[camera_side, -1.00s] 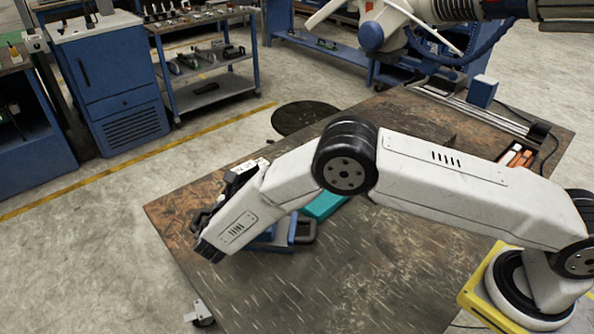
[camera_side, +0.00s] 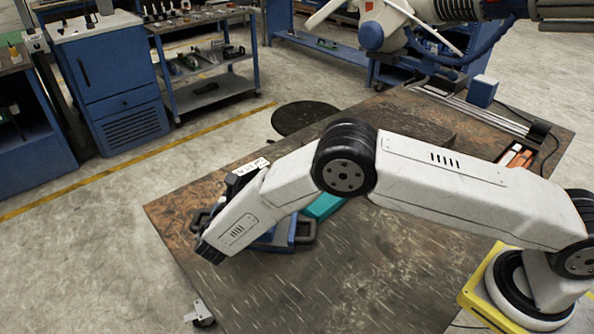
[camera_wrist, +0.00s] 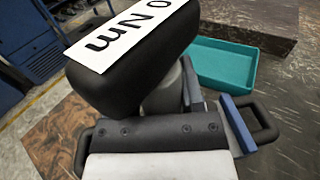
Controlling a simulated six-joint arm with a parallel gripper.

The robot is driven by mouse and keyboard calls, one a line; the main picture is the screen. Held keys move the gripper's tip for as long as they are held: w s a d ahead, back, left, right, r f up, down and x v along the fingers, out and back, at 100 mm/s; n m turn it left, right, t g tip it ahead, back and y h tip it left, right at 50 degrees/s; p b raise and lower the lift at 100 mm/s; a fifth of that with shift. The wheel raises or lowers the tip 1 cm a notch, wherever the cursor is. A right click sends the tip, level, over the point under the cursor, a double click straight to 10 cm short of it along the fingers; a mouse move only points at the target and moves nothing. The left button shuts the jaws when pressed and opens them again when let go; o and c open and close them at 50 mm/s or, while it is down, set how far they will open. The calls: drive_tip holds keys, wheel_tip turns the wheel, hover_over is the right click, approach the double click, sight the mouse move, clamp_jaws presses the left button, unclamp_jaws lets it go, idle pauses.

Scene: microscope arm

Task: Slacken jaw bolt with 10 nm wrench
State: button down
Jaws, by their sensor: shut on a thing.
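The 10 Nm wrench (camera_wrist: 130,77) is a thick black body with a white label, and "0 Nm" is legible in the wrist view. It fills the upper middle, close to the camera and tilted. In the side view its label (camera_side: 250,166) shows behind my wrist. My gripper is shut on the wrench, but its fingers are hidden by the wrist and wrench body. The wrench's working end and the jaw bolt are hidden.
A teal tray (camera_wrist: 222,66) stands on the brown worktable (camera_side: 350,275), just behind the fixture. Orange-handled tools (camera_side: 517,157) lie in a dark tray at the far right. The table's front middle is clear.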

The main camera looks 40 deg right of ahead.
sight(251, 173)
drive_tip(key=shift+s+d, duration=0.3)
drive_tip(key=shift+d, duration=0.5)
drive_tip(key=shift+f, duration=1.4)
idle(1.5)
drive_tip(key=shift+n+t+y, duration=0.3)
drive_tip(key=shift+t, duration=0.1)
drive_tip(key=n+t+y, duration=0.2)
drive_tip(key=shift+w+a+t+y, duration=0.1)
drive_tip(key=shift+w+t+y, duration=0.05)
drive_tip(key=shift+t+y, duration=0.15)
drive_tip(key=shift+m+g+h, duration=0.3)
drive_tip(key=shift+g+h, duration=0.2)
drive_tip(key=shift+h, duration=0.1)
drive_tip(key=shift+r, duration=0.2)
drive_tip(key=shift+r, duration=2.85)
drive_tip(key=shift+r, duration=0.15)
